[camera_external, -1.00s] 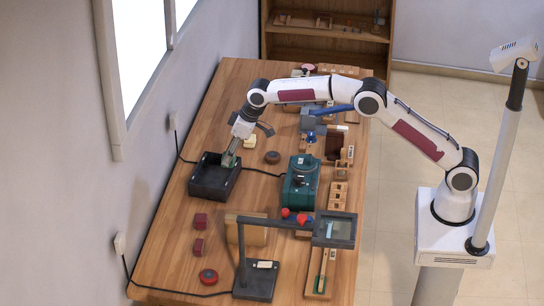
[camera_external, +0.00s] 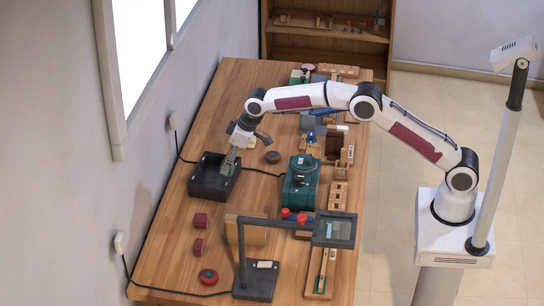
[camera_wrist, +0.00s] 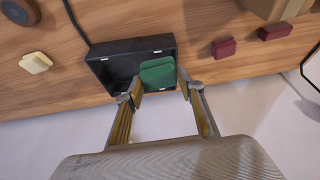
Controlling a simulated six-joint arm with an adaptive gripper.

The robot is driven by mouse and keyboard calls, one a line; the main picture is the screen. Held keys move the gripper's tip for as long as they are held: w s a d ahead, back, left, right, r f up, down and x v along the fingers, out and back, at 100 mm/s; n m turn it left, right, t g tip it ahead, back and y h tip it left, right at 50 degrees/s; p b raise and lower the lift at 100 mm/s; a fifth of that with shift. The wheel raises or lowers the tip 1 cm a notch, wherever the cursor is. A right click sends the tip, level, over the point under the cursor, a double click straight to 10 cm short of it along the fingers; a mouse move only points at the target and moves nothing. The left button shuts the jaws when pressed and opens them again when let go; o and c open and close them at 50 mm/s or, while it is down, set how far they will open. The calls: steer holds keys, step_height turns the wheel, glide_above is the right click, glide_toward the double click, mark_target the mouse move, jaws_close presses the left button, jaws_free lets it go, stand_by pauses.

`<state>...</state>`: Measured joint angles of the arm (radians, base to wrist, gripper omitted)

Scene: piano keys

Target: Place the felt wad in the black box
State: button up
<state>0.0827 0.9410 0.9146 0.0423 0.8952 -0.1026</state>
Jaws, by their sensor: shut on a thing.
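The felt wad (camera_wrist: 158,73) is a green, rounded block held between the fingertips of my gripper (camera_wrist: 160,86). The black box (camera_wrist: 108,65) is an open-topped tray behind and around the wad in the wrist view. In the external view, the box (camera_external: 206,186) stands on the table near the wall. My gripper (camera_external: 231,160) points down over the box's opening, at its far right part. The wad is small and partly hidden by the fingers there. Whether the wad touches the box floor cannot be told.
A cream block (camera_wrist: 36,62) and a dark round piece (camera_external: 272,157) lie beyond the box. Two dark red blocks (camera_external: 199,221) lie nearer the camera. A green machine (camera_external: 300,184) stands to the right. A black cable (camera_external: 262,172) runs to the box's right.

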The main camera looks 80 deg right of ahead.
mark_target(230, 172)
steer(key=shift+f, duration=0.25)
steer(key=shift+f, duration=1.9)
steer(key=shift+f, duration=0.15)
steer(key=o, duration=0.8)
steer(key=v, duration=1.2)
